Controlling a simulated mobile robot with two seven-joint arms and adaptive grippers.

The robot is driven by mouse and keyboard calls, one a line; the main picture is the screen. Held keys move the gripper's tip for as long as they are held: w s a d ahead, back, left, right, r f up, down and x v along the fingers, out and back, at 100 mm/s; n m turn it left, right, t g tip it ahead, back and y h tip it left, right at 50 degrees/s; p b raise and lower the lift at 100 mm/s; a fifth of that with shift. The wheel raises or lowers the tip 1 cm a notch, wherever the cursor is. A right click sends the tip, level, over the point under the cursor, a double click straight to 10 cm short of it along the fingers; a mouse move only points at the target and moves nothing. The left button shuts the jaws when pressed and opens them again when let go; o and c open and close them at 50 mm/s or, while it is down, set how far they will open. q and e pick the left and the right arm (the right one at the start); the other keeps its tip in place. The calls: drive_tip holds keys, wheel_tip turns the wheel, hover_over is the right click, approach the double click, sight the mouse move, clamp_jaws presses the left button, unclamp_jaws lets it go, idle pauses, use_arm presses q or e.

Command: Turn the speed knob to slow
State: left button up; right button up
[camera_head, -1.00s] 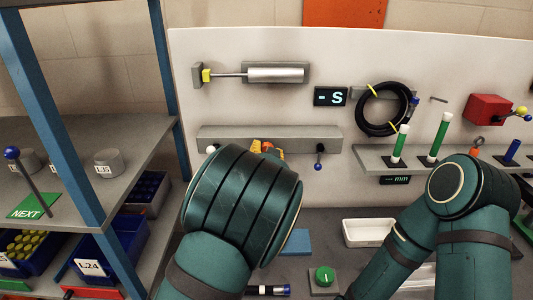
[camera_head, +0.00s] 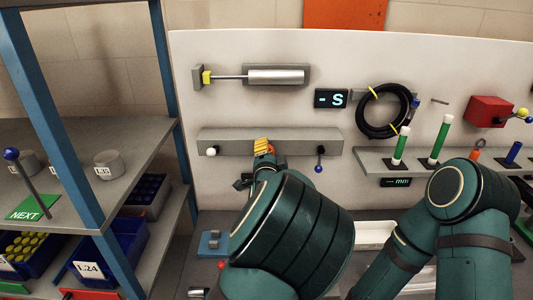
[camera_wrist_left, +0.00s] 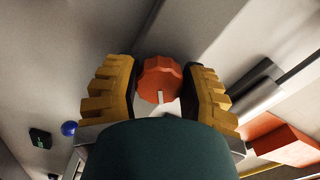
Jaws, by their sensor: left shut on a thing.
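The speed knob is a round red-orange knob with a white pointer line, seen in the left wrist view (camera_wrist_left: 158,76). Its pointer is toward the bottom of that view. It is on the grey bar (camera_head: 225,142) of the white panel. My left gripper (camera_head: 264,148) has yellow ribbed fingers, one on either side of the knob, and is shut on it. The fingers and wrist mostly hide the knob in the head view. My right arm (camera_head: 463,215) is at the right; its gripper is out of view.
On the same bar are a white ball (camera_head: 211,151) and a blue-tipped lever (camera_head: 319,160). A dark display (camera_head: 331,98) reads "- S". A coiled black hose (camera_head: 363,112) hangs right of it. A shelf unit (camera_head: 120,140) with blue posts stands at the left.

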use_arm(q)
drive_tip(key=shift+m, duration=0.3)
idle(0.4)
drive_tip(key=o, duration=1.2)
drive_tip(key=shift+a, duration=0.1)
drive_tip(key=s, duration=1.2)
drive_tip(key=shift+f, duration=0.1)
